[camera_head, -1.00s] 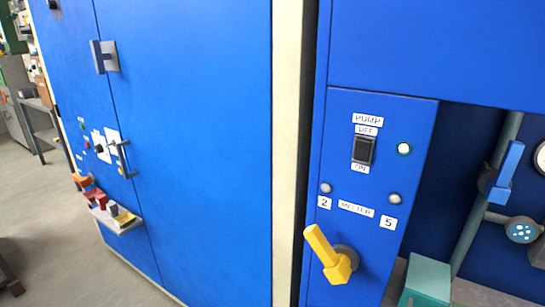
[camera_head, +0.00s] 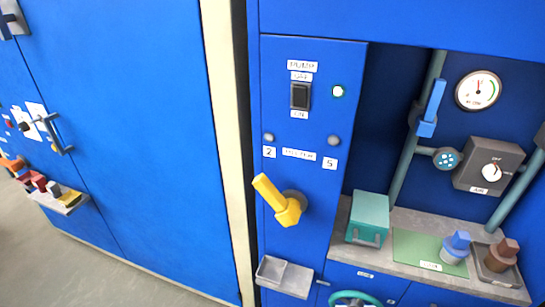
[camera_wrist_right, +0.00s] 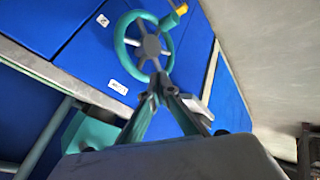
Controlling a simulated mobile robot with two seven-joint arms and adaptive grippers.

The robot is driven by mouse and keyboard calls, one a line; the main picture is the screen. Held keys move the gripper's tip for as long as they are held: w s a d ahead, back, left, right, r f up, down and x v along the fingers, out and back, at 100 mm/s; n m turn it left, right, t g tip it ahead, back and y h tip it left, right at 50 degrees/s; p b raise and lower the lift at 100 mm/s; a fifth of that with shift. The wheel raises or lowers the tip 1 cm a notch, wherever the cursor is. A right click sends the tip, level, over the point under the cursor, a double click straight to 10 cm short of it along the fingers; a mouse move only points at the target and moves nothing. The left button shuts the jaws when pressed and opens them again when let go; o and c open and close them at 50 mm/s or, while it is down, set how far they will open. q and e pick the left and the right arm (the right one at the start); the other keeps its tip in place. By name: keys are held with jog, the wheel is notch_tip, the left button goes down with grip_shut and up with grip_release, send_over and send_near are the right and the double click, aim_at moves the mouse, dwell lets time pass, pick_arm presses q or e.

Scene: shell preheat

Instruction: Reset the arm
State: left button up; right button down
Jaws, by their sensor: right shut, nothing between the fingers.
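My right gripper (camera_wrist_right: 157,86) shows only in the right wrist view. Its two fingers meet at the tips and hold nothing. Its tips appear just below a teal handwheel (camera_wrist_right: 119,45) with a grey hub (camera_wrist_right: 151,46); whether they touch it, I cannot tell. In the head view the top of the handwheel (camera_head: 352,295) shows at the bottom edge. Neither of my arms shows in the head view, and my left gripper is in no view.
A blue panel has a black pump switch (camera_head: 300,96) and a yellow lever (camera_head: 270,192). A grey tray (camera_head: 285,276) juts out below it. The counter holds a teal box (camera_head: 368,217), a green mat (camera_head: 412,247), and blue (camera_head: 455,246) and brown (camera_head: 500,256) items. Open floor lies left.

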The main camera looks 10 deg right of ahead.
jog(key=a+f+m+t+y+p, duration=0.1)
jog(key=a+f+y, duration=0.3)
jog(key=a, duration=0.5)
jog(key=shift+s+f+m+t, duration=0.25)
jog(key=shift+f+m+t, duration=0.35)
jog(key=shift+m+t, duration=0.2)
